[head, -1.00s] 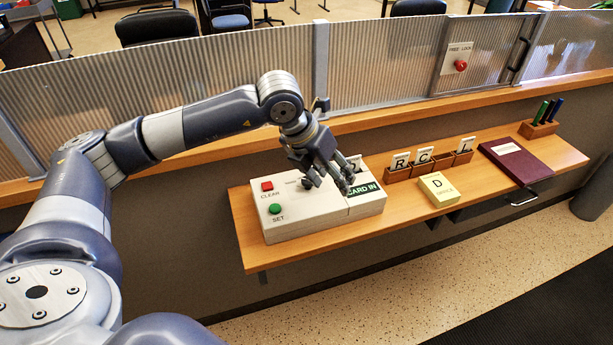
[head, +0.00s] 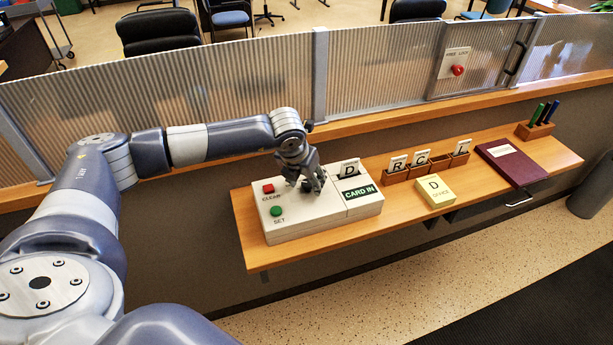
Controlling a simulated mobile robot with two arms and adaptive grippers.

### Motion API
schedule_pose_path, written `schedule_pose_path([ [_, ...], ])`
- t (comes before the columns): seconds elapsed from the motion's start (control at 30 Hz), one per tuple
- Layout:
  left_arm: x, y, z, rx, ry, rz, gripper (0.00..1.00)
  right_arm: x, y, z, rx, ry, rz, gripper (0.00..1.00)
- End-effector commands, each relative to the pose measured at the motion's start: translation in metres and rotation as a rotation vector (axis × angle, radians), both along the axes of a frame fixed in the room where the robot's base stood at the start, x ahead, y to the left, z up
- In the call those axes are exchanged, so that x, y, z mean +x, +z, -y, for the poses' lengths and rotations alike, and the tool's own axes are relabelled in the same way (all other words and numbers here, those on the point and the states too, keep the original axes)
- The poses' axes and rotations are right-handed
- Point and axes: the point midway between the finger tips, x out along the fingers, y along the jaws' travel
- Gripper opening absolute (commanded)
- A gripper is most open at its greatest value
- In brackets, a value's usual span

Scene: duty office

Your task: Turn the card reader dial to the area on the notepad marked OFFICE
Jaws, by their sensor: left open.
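The white card reader (head: 300,222) sits on the left part of the wooden shelf. It has a red CLEAR button (head: 268,188), a green SET button (head: 277,210) and a green CARD IN label (head: 360,192). A card marked D (head: 349,167) stands in its slot. My left gripper (head: 306,188) is open, fingers down, over the middle of the reader. The dial is hidden by the gripper, and I cannot tell whether the fingers touch it. The yellow notepad (head: 435,191) reads D above OFFICE. My right gripper is not in view.
Wooden card holders (head: 418,171) with cards marked R, C and L stand behind the notepad. A dark red book (head: 513,162) and a pen block (head: 535,131) are to the right. A corrugated screen (head: 200,90) with a red FREE LOCK knob (head: 457,70) runs behind the shelf (head: 400,228).

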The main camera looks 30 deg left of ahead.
Motion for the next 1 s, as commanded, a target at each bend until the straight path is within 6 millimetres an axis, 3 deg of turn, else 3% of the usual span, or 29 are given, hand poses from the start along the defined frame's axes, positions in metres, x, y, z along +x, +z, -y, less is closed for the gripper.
schedule_pose_path([
  [0.3,0.001,-0.004,0.000,0.000,-0.001,0.000,0.49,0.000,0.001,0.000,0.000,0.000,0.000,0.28],
  [0.5,0.001,-0.003,0.000,0.000,0.000,0.000,0.05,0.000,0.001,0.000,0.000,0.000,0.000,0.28],
  [0.77,0.001,-0.004,-0.001,0.000,-0.008,0.001,0.05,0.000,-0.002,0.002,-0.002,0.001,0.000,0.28],
  [1.0,0.001,-0.007,-0.002,0.000,-0.086,0.002,0.05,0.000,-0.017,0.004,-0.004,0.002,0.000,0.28],
])
